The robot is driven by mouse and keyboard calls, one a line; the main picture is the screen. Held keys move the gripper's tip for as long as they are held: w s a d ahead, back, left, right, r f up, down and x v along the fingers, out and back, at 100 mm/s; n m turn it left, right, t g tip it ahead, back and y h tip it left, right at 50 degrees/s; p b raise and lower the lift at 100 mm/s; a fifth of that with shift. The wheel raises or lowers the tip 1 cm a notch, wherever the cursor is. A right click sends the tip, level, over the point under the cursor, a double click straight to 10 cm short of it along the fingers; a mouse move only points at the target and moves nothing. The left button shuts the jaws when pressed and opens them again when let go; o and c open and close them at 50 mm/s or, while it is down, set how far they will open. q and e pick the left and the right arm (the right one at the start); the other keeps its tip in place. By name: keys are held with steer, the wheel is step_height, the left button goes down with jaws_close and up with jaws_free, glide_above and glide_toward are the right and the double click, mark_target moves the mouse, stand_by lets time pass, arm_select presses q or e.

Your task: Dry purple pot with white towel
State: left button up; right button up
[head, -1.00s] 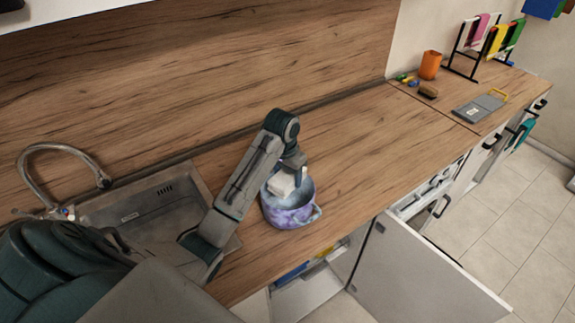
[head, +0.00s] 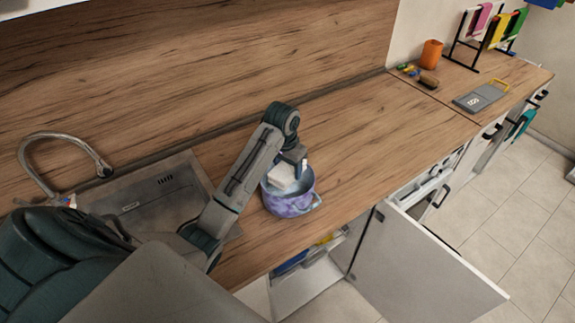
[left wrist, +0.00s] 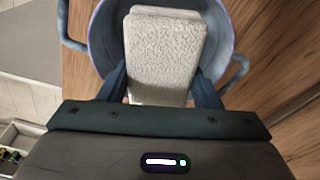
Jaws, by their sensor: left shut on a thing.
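The purple pot (head: 289,205) stands upright on the wooden counter, just right of the sink. My left gripper (head: 292,167) points down over the pot and is shut on the folded white towel (head: 281,177). In the left wrist view the towel (left wrist: 165,50) sits between both fingers (left wrist: 163,88), inside the outline of the pot's rim (left wrist: 225,30). I cannot tell whether the towel touches the pot's inner wall. The pot's handles show on both sides in that view. My right gripper is not in view.
The sink (head: 150,205) with its curved faucet (head: 60,145) is at the left. A cabinet door (head: 420,265) stands open below the counter. An orange cup (head: 431,54), a brush (head: 429,81) and a towel rack (head: 480,35) are at the far right. The counter's middle is clear.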

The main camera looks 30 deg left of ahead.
arm_select(q)
steer(key=shift+f, duration=1.85)
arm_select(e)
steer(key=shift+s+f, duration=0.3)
arm_select(q)
steer(key=shift+f+b, duration=0.4)
steer(key=shift+f, duration=0.85)
steer(key=shift+f+b, duration=0.45)
steer(key=shift+f, duration=0.9)
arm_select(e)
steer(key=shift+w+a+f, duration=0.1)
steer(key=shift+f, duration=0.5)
